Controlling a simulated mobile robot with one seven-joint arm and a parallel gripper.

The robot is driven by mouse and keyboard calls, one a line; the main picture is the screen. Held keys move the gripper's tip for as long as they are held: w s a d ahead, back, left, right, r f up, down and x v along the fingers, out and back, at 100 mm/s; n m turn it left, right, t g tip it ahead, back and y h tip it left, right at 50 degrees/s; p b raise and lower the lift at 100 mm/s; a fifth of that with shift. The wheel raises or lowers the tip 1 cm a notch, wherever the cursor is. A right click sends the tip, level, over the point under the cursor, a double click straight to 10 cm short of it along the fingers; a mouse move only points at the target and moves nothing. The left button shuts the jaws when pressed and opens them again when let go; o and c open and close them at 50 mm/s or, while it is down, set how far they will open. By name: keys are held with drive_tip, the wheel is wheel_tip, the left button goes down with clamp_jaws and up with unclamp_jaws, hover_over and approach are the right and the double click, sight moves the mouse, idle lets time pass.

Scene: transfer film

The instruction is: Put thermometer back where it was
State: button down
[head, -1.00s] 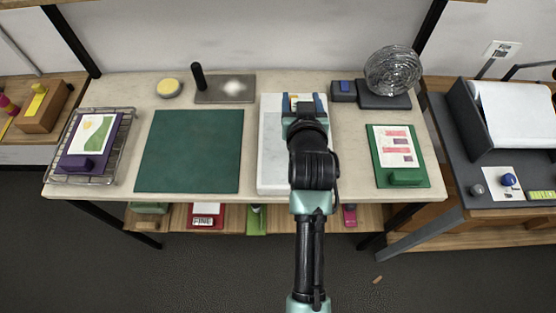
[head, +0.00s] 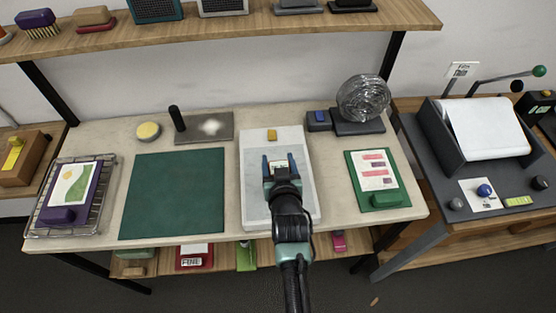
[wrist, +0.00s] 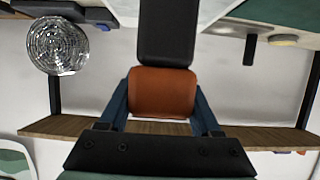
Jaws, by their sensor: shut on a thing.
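My gripper (head: 280,168) is over the middle of the pale marble slab (head: 254,205) on the table. In the wrist view its blue fingers (wrist: 163,112) are shut on an orange and black thing (wrist: 165,90), which I take to be the thermometer. Its orange part sits between the fingers and its black part (wrist: 166,35) reaches away from them. In the head view only a small pale and orange bit of it shows between the fingers. I cannot tell whether it touches the slab. Where it was before is not clear from these frames.
A small orange-yellow block (head: 272,135) is at the slab's back edge. A green mat (head: 172,195) lies left of the slab, a green clipboard (head: 390,199) right of it. A wooden shelf (head: 205,33) hangs above the table's back.

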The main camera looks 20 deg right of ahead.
drive_tip(key=shift+f, duration=0.1)
drive_tip(key=shift+c, duration=0.4)
unclamp_jaws()
